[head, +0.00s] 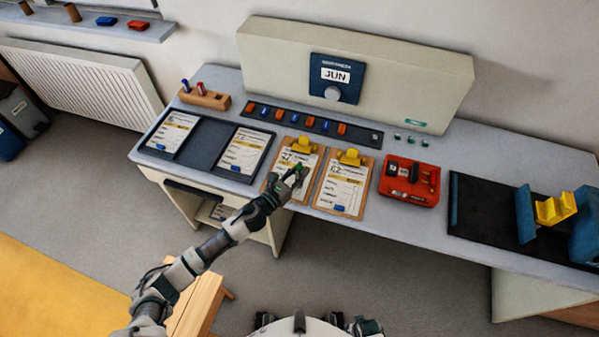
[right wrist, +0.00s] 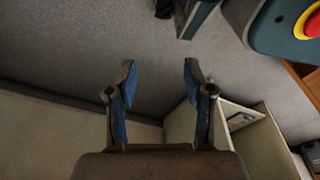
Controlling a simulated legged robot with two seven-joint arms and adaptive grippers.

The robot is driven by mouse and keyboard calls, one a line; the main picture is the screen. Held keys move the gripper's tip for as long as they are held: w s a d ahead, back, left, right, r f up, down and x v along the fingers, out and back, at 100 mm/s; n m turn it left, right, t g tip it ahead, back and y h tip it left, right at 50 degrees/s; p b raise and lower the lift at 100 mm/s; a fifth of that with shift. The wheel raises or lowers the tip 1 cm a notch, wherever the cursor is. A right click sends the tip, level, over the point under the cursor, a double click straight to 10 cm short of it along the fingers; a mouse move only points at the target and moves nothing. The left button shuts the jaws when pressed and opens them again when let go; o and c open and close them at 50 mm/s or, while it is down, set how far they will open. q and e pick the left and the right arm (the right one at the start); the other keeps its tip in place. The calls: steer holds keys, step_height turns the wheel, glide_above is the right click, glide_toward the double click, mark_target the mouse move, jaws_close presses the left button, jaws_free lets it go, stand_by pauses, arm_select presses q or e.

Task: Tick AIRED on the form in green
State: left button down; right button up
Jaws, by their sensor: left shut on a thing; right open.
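My left gripper (head: 291,178) is shut on a green marker (head: 299,170), over the left clipboard form (head: 305,162) with a yellow clip. The gripper and wrist hide much of that form's lower left. I cannot tell whether the tip touches the paper, and the word AIRED is too small to read. A second clipboard form (head: 343,185) lies just to its right. A wooden pen block (head: 205,98) at the back left holds a blue and a red marker. My right gripper (right wrist: 158,80) is open and empty in the right wrist view, with grey floor behind it.
Two more forms, left (head: 170,132) and right (head: 244,150), lie on a dark mat. A strip of orange and blue pieces (head: 312,124) runs behind the clipboards.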

mark_target(300, 167)
arm_select(q)
steer(key=shift+r+p, duration=0.55)
steer(key=shift+r, duration=0.2)
steer(key=shift+r+p, duration=0.7)
steer(key=shift+r, duration=0.05)
steer(key=shift+r+p, duration=1.2)
arm_select(e)
steer(key=s+d+f, duration=0.2)
steer(key=s+f, duration=0.3)
steer(key=s, duration=0.7)
steer(key=shift+f+g, duration=0.3)
steer(key=shift+f, duration=0.1)
steer(key=shift+d, duration=0.15)
